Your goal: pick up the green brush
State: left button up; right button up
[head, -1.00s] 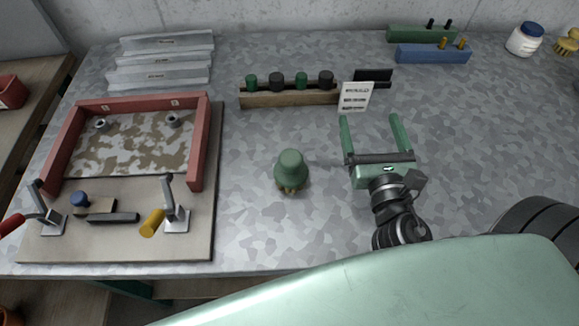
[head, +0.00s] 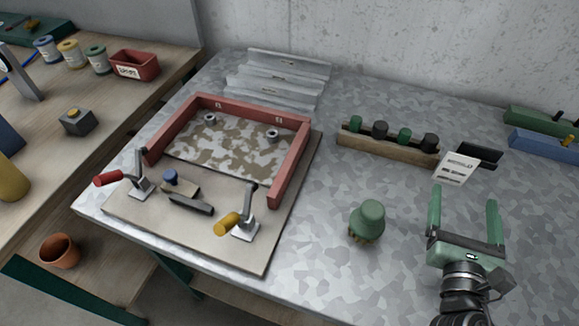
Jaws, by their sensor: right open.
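The green brush (head: 369,217) stands on the grey mottled metal table, handle knob up and tan bristles down, right of the middle in the head view. My right gripper (head: 465,212) is to the right of the brush, its two green fingers spread wide and pointing to the back of the table. Nothing is between the fingers, and a clear gap separates the gripper from the brush. My left gripper is not in view.
Left of the brush is a board with a red frame (head: 291,170) and two toggle clamps, one with a yellow handle (head: 228,223). Behind the brush are a wooden rack (head: 385,147) of dark-capped items and a white sign (head: 456,168). The table around the brush is bare.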

aim_at(367, 222)
jog(key=k+j, duration=0.25)
jog(key=k, duration=0.25)
jog(key=k+j, duration=0.2)
jog(key=k, duration=0.25)
